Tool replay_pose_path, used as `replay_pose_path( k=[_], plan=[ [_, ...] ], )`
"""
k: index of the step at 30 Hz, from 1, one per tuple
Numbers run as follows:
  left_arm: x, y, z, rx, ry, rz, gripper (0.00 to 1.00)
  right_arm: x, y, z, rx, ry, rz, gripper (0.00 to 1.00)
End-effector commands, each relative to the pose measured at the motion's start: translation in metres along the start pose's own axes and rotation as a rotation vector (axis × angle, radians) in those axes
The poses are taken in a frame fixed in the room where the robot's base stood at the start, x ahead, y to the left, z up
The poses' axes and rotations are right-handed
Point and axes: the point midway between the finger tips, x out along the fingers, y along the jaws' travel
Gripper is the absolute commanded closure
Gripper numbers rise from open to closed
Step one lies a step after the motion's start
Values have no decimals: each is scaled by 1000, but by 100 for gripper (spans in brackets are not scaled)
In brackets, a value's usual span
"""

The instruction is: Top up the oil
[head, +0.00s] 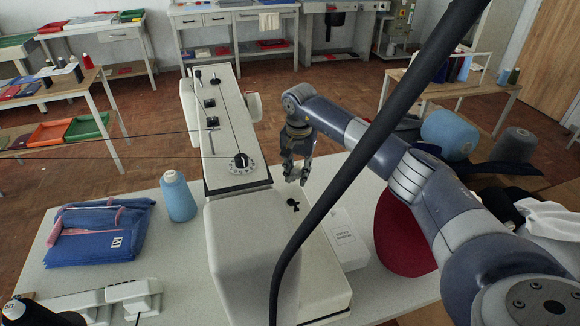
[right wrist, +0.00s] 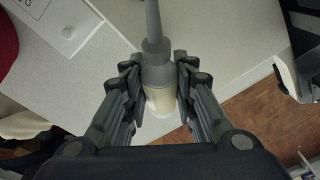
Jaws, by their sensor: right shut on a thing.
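My right gripper (head: 296,178) hangs just to the right of the white buttonhole sewing machine (head: 240,230), above the table. In the right wrist view the right gripper (right wrist: 158,82) is shut on an oil bottle (right wrist: 160,98) with a pale body, grey cap and long grey spout. The spout points away from the gripper, toward the top of that view. The bottle can hardly be made out in the head view. The machine has a dial and small black knobs on its top; no oil opening can be told for sure. My left gripper is not in view.
A white box (head: 344,240) and a dark red rounded thing (head: 402,236) are right of the machine. A thick black bar (head: 375,140) crosses the view in front.

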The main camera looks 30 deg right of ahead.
Motion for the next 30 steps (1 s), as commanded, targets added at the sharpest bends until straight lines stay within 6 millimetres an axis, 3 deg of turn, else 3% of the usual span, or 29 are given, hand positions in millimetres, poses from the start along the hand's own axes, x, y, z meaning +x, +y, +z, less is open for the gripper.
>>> replay_pose_path(
  k=[6, 12, 24, 30],
  plan=[
    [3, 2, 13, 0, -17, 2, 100, 2, 1, 0, -7, 92, -1, 100],
    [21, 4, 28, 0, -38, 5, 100, 7, 1, -2, -15, 259, -5, 100],
    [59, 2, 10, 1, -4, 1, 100, -4, 0, -1, -26, 627, -15, 100],
    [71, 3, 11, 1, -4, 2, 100, -11, 0, 0, -27, 745, -15, 100]
  ],
)
